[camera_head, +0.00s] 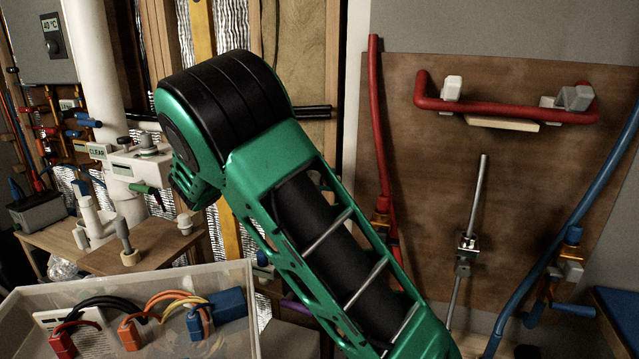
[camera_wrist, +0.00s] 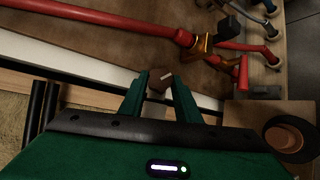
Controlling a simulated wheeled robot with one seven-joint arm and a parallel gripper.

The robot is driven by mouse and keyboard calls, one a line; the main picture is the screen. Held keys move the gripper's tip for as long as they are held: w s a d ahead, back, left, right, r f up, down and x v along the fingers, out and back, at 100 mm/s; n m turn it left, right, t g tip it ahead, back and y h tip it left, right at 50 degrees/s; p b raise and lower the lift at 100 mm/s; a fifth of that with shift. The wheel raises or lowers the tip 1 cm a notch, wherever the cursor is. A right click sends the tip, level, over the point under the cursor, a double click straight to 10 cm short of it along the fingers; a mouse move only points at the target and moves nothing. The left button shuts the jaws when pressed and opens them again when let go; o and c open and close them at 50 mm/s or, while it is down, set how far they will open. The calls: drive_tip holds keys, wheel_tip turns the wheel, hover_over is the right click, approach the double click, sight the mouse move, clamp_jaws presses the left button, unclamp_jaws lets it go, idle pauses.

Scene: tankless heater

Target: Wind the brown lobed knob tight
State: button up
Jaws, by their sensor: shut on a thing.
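In the wrist view, the brown knob (camera_wrist: 155,76) sits between the two green fingers of my gripper (camera_wrist: 159,88). The fingers are shut on it from both sides. A pale mark shows on the knob's face. Its lobes are too small and dark to make out clearly. In the head view, my green arm covers the middle of the picture, and both the knob and my gripper are hidden.
In the wrist view, a red pipe (camera_wrist: 120,22) with a brass fitting (camera_wrist: 203,44) runs close beyond the fingers. In the head view, a brown board (camera_head: 430,150) carries a red handle-like pipe (camera_head: 505,112). A clear bin (camera_head: 225,285) stands at the lower left.

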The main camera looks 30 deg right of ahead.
drive_tip(key=shift+s+d+f+m+y, duration=0.1)
drive_tip(key=shift+s+f+m+y, duration=0.05)
drive_tip(key=shift+m+y, duration=0.3)
idle(0.3)
drive_tip(key=o, duration=1)
drive_tip(key=shift+o, duration=0.2)
drive_tip(key=v, duration=1)
drive_tip(key=shift+w+a, duration=0.3)
drive_tip(key=shift+a, duration=0.1)
